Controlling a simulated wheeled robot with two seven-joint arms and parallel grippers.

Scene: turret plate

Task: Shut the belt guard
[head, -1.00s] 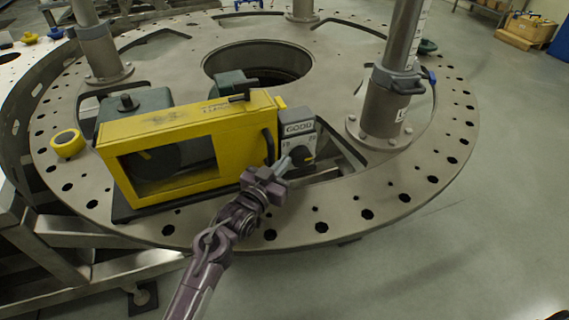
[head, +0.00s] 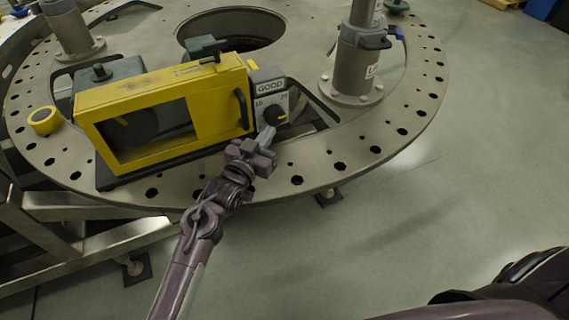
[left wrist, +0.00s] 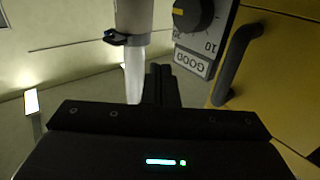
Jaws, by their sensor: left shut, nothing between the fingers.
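The belt guard (head: 220,103) is a yellow box-shaped cover with a dark window and a black bar handle (head: 241,109) near its right end. It stands over a dark base on the round turret plate (head: 340,165). I cannot tell whether it is fully closed. Its yellow face and handle also show at the right of the left wrist view (left wrist: 264,62). My left gripper (head: 267,136) is shut and empty. It is in front of and just below the dial, right of the handle and apart from it. My right gripper is not in view.
A grey box with a black dial (head: 275,115) and a GOOD label adjoins the guard's right end. A thick post (head: 358,70) rises behind it to the right. A yellow roll (head: 44,120) lies left on the plate. Open floor lies to the right.

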